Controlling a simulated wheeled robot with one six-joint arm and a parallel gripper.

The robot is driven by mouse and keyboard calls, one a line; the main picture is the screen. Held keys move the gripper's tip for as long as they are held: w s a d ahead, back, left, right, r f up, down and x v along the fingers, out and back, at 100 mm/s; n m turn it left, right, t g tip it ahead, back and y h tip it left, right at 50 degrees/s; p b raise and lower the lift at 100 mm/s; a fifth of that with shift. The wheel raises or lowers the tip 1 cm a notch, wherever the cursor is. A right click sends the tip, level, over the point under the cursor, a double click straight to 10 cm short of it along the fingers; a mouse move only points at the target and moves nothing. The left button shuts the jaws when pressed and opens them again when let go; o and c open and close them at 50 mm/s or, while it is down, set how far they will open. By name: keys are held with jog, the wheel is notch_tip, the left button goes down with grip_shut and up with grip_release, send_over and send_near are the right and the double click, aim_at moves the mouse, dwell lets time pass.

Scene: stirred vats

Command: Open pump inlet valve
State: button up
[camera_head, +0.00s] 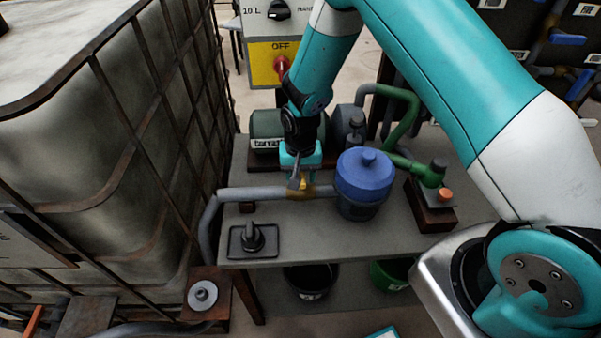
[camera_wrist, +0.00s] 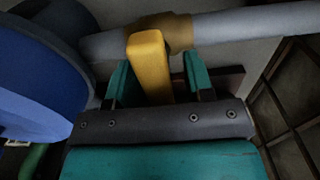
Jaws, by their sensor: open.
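The pump inlet valve has a brass body (camera_wrist: 172,32) set in a grey pipe (camera_head: 262,194); it also shows in the head view (camera_head: 300,192). Its yellow lever (camera_wrist: 150,65) lies across the pipe's line in the wrist view. My gripper (camera_wrist: 157,66) is open, with one teal finger on each side of the lever and visible gaps between. In the head view my gripper (camera_head: 299,178) points down at the valve from above and hides part of it. The pipe leads to a blue-lidded strainer (camera_head: 365,170) just to the right.
A caged tank (camera_head: 100,150) stands close on the left. On the grey bench (camera_head: 330,238) are a black switch (camera_head: 253,238), a dark green pump motor (camera_head: 275,130), green piping (camera_head: 405,120) and an orange-button box (camera_head: 440,198). A yellow OFF panel (camera_head: 268,65) stands behind.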

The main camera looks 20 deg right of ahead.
grip_shut()
jog(key=n+b, duration=0.1)
jog(key=n, duration=0.3)
jog(key=shift+n, duration=0.4)
jog(key=n, duration=0.4)
jog(key=shift+n, duration=0.3)
jog(key=n+b, duration=0.1)
jog(key=n, duration=0.3)
jog(key=shift+n, duration=2.3)
